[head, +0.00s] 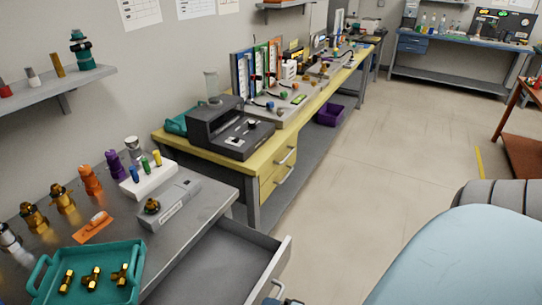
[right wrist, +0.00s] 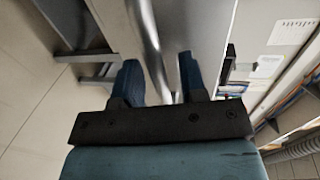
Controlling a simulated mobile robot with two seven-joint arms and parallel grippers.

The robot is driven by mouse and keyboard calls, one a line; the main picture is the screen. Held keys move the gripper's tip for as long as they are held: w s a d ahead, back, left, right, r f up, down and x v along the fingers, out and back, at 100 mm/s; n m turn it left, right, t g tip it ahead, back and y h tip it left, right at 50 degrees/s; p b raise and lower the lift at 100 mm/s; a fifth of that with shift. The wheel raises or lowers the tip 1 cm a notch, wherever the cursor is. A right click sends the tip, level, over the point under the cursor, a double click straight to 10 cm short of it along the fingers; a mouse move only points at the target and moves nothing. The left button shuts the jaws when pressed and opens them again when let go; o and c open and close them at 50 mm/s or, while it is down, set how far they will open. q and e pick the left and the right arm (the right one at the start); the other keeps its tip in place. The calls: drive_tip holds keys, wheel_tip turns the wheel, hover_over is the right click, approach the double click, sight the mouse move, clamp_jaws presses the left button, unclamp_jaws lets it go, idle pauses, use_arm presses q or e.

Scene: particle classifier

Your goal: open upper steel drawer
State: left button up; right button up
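The upper steel drawer (head: 240,258) is pulled well out from the grey steel bench (head: 190,228) at bottom left of the head view. Its inside looks empty, and its front panel (head: 283,262) stands away from the bench. My right gripper (head: 285,301) is at the outer face of that panel, mostly cut off by the bottom edge. In the right wrist view its two dark blue fingers (right wrist: 160,80) stand apart, one on each side of the shiny bar handle (right wrist: 150,45). Gaps show beside the bar. My left gripper is not in view.
A teal tray (head: 48,268) with brass fittings sits at the bench's near end. A grey device (head: 172,208) and several coloured fittings stand behind it. A yellow bench (head: 275,160) with its own drawers adjoins at the back. The floor (head: 365,190) to the right is clear.

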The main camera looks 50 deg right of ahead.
drive_tip(key=shift+s, duration=0.1)
drive_tip(key=v, duration=1.3)
drive_tip(key=shift+s+d, duration=0.15)
drive_tip(key=shift+s, duration=0.15)
drive_tip(key=shift+r, duration=0.15)
